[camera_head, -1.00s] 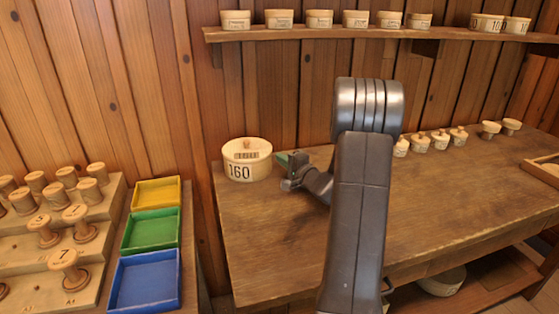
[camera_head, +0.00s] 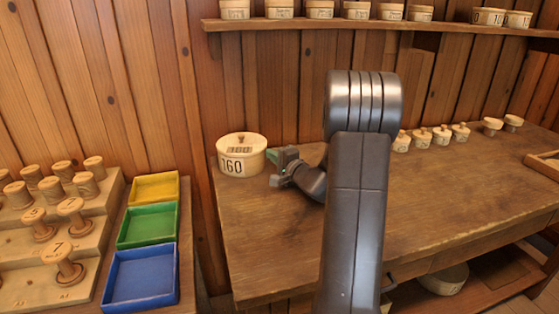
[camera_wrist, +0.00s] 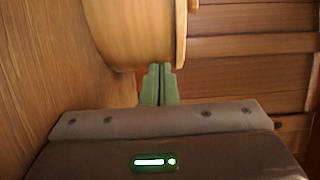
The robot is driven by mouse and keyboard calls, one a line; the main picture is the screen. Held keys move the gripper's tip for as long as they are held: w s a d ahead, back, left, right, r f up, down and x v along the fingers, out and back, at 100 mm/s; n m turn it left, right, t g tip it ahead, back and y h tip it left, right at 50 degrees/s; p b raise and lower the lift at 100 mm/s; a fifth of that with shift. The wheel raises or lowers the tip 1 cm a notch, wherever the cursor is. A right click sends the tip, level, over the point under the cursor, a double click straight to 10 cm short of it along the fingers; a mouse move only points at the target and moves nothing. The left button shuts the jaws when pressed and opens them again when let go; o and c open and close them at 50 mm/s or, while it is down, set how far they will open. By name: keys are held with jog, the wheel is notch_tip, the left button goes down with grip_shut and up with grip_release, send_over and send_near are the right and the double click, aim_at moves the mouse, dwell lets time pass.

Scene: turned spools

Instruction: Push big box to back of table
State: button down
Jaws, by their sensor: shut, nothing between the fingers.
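The big box (camera_head: 240,156) is a round, pale wooden box marked 160, with a knobbed lid. It stands upright at the back left corner of the wooden table (camera_head: 330,230), near the plank wall. My gripper (camera_head: 272,157) is just right of the box, at a low height over the table. In the wrist view the green fingers of my gripper (camera_wrist: 161,70) are together and empty, with their tips at the edge of the box (camera_wrist: 135,35). I cannot tell whether they touch it. My arm hides part of the table's middle.
Several small lidded boxes (camera_head: 441,137) stand along the table's back right. A shelf (camera_head: 380,25) with more round boxes runs above. Yellow, green and blue trays (camera_head: 146,277) and a stepped rack of spools (camera_head: 40,250) stand left of the table. The table's front is clear.

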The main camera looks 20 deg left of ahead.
dwell(0.3)
jog(key=shift+w+d+f+b, duration=0.1)
jog(key=shift+w+d+b, duration=0.3)
jog(key=shift+b, duration=0.1)
notch_tip(320, 180, up, 6)
jog(key=p, duration=0.1)
jog(key=s+a+b, duration=0.4)
jog(key=s+a, duration=1)
jog(key=a, duration=0.1)
jog(key=shift+s+a+f, duration=0.25)
jog(key=shift+f, duration=0.1)
jog(key=shift+w+d, duration=0.1)
jog(key=w+d+f+p, duration=0.1)
jog(key=w+d, duration=0.3)
jog(key=d, duration=0.1)
jog(key=w+d+f+p, duration=0.1)
jog(key=w+d, duration=0.4)
jog(key=w+d+f+p, duration=0.1)
jog(key=w+d, duration=0.4)
jog(key=shift+w+d+f, duration=0.1)
jog(key=shift+w+f, duration=0.05)
jog(key=shift+f, duration=0.15)
jog(key=shift+f+p, duration=0.3)
jog(key=shift+f, duration=0.4)
